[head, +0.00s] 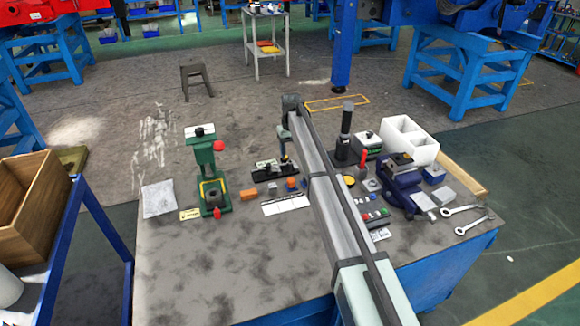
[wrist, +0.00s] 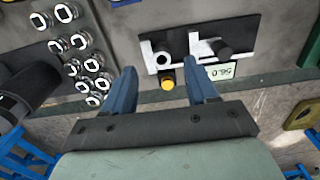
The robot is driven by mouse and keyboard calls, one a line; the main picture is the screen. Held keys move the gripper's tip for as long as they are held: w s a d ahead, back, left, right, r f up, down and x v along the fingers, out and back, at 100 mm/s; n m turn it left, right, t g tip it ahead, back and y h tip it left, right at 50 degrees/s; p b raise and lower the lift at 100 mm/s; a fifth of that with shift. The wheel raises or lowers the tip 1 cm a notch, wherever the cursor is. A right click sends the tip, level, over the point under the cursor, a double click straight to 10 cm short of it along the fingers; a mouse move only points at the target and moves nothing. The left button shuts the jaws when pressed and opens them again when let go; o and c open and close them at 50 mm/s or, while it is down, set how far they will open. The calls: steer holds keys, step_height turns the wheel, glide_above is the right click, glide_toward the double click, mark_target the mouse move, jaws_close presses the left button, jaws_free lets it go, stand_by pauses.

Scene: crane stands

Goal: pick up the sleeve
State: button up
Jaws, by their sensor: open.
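A black plate (wrist: 240,37) lies below my gripper in the wrist view and carries light metal parts and dark cylinders. One round light part with a dark hole (wrist: 160,58) looks like the sleeve, but I cannot be sure. The fingertips appear above the near edge of the plate, on either side of the round part. In the head view, the black plate (head: 262,172) is partly hidden by my arm.
Several shiny sockets (wrist: 82,42) and a black cylinder (wrist: 22,93) stand left in the wrist view. A green press (head: 206,165) stands left in the head view; a white box (head: 425,150) and blue vise (head: 402,190) stand right. The table's front left (head: 190,265) is clear.

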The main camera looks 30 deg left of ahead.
mark_target(290, 162)
steer(key=shift+w+a+f, duration=0.1)
steer(key=shift+a+f, duration=0.05)
steer(key=shift+f, duration=1.15)
steer(key=shift+w+a+f, duration=0.1)
steer(key=shift+a+f, duration=0.05)
steer(key=shift+f, duration=1.15)
steer(key=shift+c, duration=0.2)
jaws_close()
